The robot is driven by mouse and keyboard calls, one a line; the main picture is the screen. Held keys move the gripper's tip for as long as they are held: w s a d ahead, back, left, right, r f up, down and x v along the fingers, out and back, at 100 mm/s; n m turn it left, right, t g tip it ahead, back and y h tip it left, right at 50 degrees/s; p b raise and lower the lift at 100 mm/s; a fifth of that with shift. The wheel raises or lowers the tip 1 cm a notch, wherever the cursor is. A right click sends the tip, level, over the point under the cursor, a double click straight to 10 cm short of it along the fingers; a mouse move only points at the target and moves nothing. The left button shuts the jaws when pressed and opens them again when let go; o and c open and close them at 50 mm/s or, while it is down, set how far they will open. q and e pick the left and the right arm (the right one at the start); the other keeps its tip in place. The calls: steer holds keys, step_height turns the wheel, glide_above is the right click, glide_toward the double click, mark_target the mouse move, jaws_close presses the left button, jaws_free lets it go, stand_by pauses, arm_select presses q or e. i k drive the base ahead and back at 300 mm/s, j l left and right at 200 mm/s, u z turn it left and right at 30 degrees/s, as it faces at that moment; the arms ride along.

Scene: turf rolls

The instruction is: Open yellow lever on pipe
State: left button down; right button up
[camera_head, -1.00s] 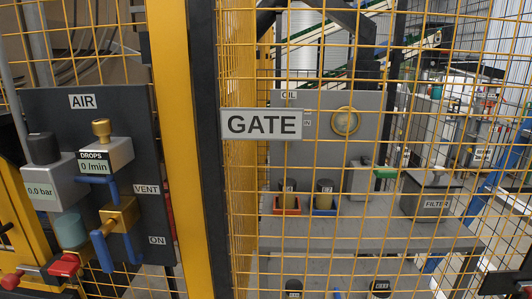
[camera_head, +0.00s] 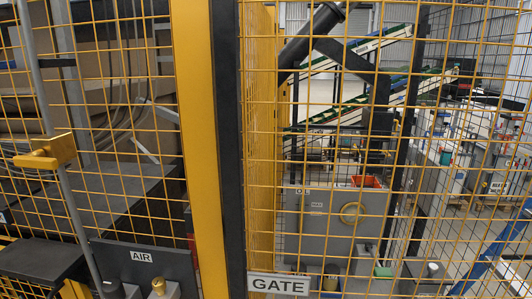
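The yellow lever (camera_head: 38,160) sits at the far left of the head view, on a thin grey pipe (camera_head: 72,205). The pipe runs down from the top left, slightly tilted. The lever's yellow block is at the pipe, and its flat handle points left, across the pipe. Neither of my grippers shows in the head view, so nothing is seen touching the lever.
Yellow mesh fence with a yellow post (camera_head: 200,130) and a black post (camera_head: 228,130) fills the view. The dark AIR panel (camera_head: 165,262) is at the bottom left, beside a black box (camera_head: 38,262). The GATE sign (camera_head: 279,285) is at the bottom.

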mark_target(35, 158)
steer(key=u, duration=1.3)
